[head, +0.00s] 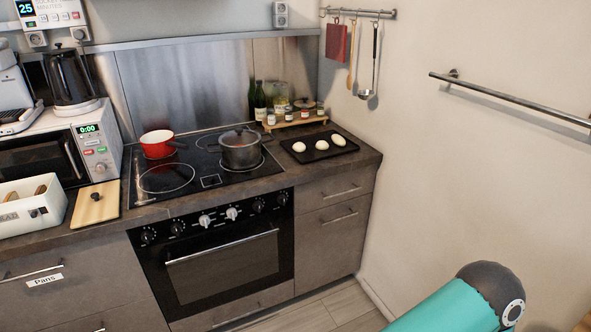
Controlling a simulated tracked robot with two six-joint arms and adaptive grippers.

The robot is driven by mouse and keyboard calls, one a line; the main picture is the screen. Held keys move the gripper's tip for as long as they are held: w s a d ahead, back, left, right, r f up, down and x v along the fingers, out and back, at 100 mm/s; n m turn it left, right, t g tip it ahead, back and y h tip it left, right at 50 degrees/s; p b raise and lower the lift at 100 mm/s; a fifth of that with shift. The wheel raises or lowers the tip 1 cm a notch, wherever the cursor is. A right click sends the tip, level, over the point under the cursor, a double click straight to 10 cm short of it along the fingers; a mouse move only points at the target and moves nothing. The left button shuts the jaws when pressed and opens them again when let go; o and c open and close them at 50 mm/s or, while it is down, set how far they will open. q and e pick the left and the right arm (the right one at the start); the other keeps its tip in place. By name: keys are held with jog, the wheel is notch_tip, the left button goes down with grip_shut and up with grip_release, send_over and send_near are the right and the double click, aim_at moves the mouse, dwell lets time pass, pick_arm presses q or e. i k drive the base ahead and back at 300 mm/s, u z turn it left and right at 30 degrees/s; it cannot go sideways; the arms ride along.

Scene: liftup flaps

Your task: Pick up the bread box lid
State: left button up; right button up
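The bread box (32,208) is a white open-topped box with dark lettering at the left edge of the counter. Brown bread shows inside it. The lid (93,211) is a light wooden board with a small dark knob. It lies on the counter just right of the bread box, between the box and the cooktop. Neither of my grippers is in the head view. Only a teal and grey part of one of my arms shows at the bottom right, far from the lid.
A microwave (67,152) with a black kettle (69,77) on top stands behind the lid. A red pan (158,144) and a lidded pot (240,149) sit on the cooktop (165,178). A black tray (318,147) with white pieces lies right. The floor before the oven (225,262) looks clear.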

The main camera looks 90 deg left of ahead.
aim_at(98, 203)
jog(key=z, duration=0.35)
jog(key=i, duration=0.2)
jog(key=u, duration=3.25)
jog(key=i, duration=0.3)
jog(key=u, duration=1.7)
jog(key=k, duration=0.65)
jog(key=u, duration=0.5)
jog(key=i, duration=1.7)
jog(key=z, duration=0.45)
